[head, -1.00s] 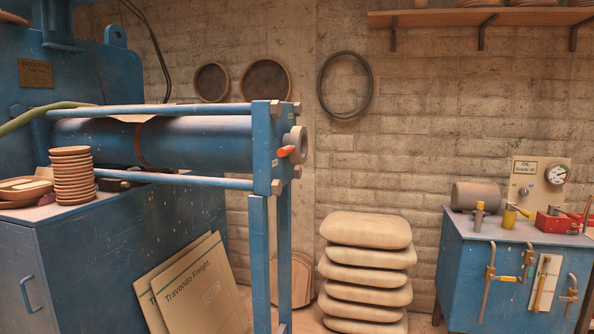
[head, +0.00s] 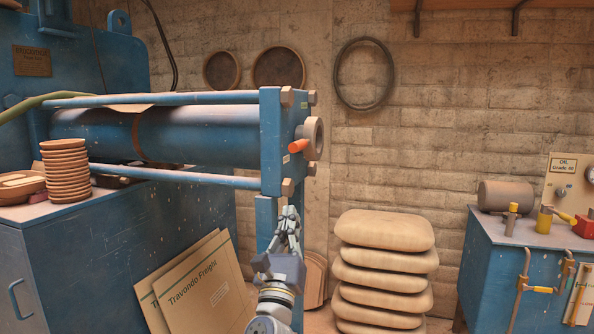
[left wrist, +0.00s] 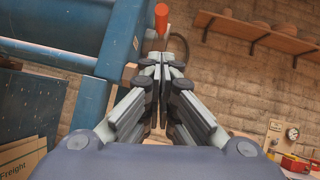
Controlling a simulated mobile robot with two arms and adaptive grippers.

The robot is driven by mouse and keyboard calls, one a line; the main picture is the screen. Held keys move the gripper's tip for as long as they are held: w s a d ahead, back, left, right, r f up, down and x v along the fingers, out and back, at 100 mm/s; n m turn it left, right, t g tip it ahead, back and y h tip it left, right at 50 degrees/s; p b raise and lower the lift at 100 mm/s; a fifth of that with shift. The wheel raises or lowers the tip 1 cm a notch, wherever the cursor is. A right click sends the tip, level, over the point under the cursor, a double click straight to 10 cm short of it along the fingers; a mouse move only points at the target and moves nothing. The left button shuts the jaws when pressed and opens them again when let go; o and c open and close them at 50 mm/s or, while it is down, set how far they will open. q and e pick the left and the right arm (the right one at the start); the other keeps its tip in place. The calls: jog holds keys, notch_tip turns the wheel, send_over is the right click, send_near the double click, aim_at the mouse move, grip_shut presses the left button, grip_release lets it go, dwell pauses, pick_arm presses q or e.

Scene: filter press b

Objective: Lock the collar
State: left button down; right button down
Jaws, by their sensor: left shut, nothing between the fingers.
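The collar (head: 314,138) is a grey-brown ring on the end plate of the blue press frame (head: 271,150). An orange-red handle (head: 298,146) sticks out from it toward the left. In the left wrist view the orange handle (left wrist: 161,18) stands beyond my fingertips, near the top middle. My left gripper (head: 289,212) is shut and empty. In the head view it appears below the collar, in front of the frame's leg, and apart from the handle. It also shows in the left wrist view (left wrist: 161,62). My right gripper is not in view.
A stack of sacks (head: 383,270) stands right of the press. A blue bench (head: 500,262) with tools is at the far right. Flat cardboard boxes (head: 190,290) lean on the blue cabinet at left, which bears stacked brown discs (head: 65,171).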

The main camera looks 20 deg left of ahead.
pick_arm(q)
jog(key=s+r+p+x, duration=0.1)
jog(key=r+p+x, duration=0.1)
jog(key=x, duration=1.1)
jog(key=shift+s+a+p, duration=0.25)
jog(key=shift+p, duration=0.2)
